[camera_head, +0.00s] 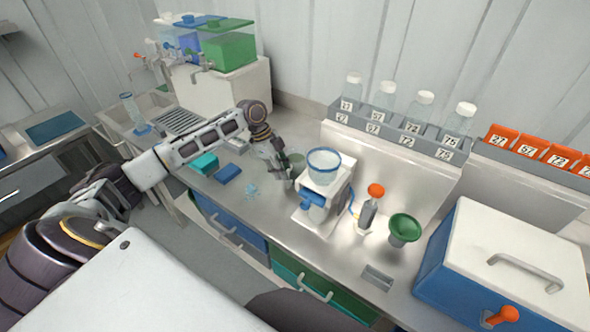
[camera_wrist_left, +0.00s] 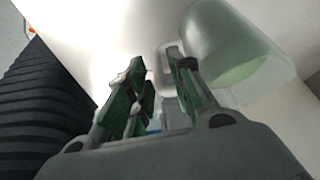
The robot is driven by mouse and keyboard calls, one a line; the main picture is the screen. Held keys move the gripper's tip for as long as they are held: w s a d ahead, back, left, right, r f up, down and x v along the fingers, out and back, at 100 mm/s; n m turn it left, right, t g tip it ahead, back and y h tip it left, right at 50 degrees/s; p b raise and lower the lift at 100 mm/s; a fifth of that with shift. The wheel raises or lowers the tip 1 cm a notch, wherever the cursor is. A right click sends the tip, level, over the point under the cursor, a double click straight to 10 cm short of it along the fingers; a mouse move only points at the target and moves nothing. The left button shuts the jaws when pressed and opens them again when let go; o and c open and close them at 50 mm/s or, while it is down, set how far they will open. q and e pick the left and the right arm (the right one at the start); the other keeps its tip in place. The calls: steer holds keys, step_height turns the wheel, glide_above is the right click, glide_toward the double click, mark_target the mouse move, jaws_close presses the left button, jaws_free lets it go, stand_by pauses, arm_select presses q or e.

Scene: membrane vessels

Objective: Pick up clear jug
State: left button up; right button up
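A clear, faintly green jug (camera_head: 297,161) stands on the steel counter in the head view, partly hidden by my left gripper. In the left wrist view the jug (camera_wrist_left: 225,48) fills the upper right, with a pale loop like its handle (camera_wrist_left: 166,62) close to the gap between the fingers. My left gripper (camera_head: 283,178) points down beside the jug's left side. In the wrist view the fingers of the left gripper (camera_wrist_left: 157,82) are apart. I cannot tell whether the handle lies between them or beyond them. My right gripper is not in view.
A white device with a blue-rimmed clear vessel (camera_head: 323,168) stands just right of the jug. An orange-topped bottle (camera_head: 369,208) and a green funnel (camera_head: 404,229) are farther right. Teal (camera_head: 204,163) and blue (camera_head: 228,173) blocks lie left. A blue-and-white cooler (camera_head: 500,250) fills the right.

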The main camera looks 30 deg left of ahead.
mark_target(288, 184)
arm_select(q)
steer(key=shift+d+f, duration=0.15)
steer(key=shift+f, duration=0.3)
steer(key=shift+f, duration=0.15)
steer(key=shift+p+x, duration=0.55)
steer(key=shift+x, duration=1.95)
steer(key=shift+s, duration=0.15)
jaws_close()
